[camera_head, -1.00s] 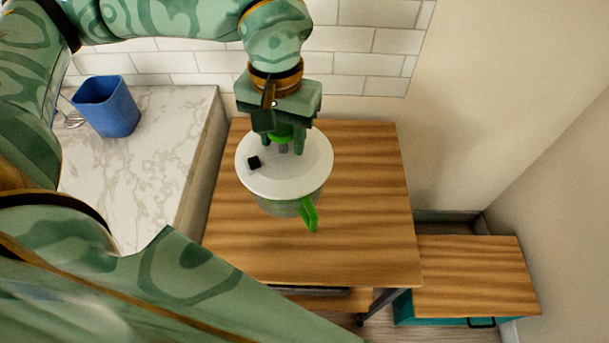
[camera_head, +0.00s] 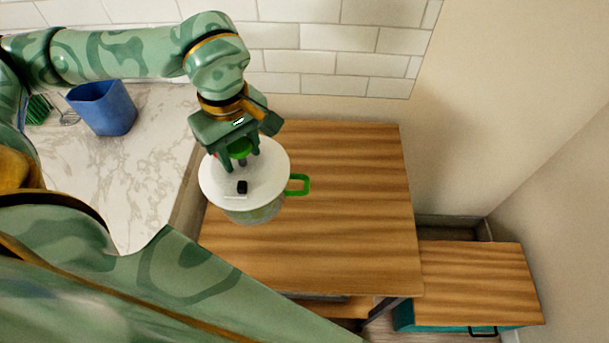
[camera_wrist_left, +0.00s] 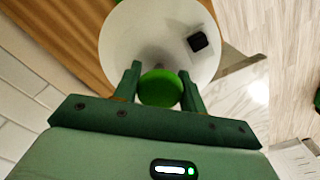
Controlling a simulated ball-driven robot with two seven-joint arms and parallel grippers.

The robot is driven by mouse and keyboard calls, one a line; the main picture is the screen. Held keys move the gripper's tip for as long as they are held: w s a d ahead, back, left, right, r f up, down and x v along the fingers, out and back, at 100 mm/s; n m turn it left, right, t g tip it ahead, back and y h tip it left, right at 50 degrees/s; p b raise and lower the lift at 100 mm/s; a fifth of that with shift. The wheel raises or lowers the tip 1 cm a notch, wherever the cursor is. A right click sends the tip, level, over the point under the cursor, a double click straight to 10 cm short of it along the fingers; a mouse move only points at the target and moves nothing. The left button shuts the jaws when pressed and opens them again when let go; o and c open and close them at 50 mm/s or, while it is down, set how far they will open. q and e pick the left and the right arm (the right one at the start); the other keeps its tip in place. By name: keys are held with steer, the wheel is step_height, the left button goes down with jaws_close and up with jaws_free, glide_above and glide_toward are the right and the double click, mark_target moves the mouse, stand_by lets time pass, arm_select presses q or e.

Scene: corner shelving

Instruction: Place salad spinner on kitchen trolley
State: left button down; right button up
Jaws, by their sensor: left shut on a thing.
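The salad spinner (camera_head: 265,178) has a white lid, a clear bowl, a green side handle and a green top knob. It is over the left part of the wooden-topped kitchen trolley (camera_head: 350,220), near the edge by the counter. I cannot tell whether its base touches the top. My left gripper (camera_head: 241,158) is above the lid, with its fingers on both sides of the green knob, shut on it. In the left wrist view the green knob (camera_wrist_left: 160,88) sits between the fingers, with the white lid (camera_wrist_left: 135,45) behind. My right gripper is not in view.
A marble counter (camera_head: 130,180) adjoins the trolley on the left, with a blue cup (camera_head: 103,108) on it. A lower wooden-topped unit (camera_head: 475,280) stands at the right. The trolley's middle and right are clear. A tiled wall (camera_head: 330,50) is behind.

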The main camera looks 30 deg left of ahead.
mark_target(279, 156)
arm_select(q)
steer(key=w+d+f, duration=0.2)
steer(key=w+d, duration=0.1)
steer(key=w+d+f, duration=0.1)
steer(key=w, duration=0.1)
steer(key=shift+d+f+b, duration=0.15)
steer(key=shift+d+b, duration=0.1)
steer(key=shift+b, duration=0.05)
steer(key=w+d+f+b, duration=0.1)
steer(key=w+d+f, duration=0.2)
steer(key=f, duration=0.5)
steer(key=shift+w+f+b, duration=0.2)
steer(key=shift+w+b, duration=0.05)
steer(key=shift+b, duration=0.05)
steer(key=shift+f, duration=0.15)
steer(key=c, duration=0.8)
jaws_free()
step_height(279, 156, up, 12)
steer(key=shift+r+p, duration=0.15)
steer(key=shift+p, duration=0.85)
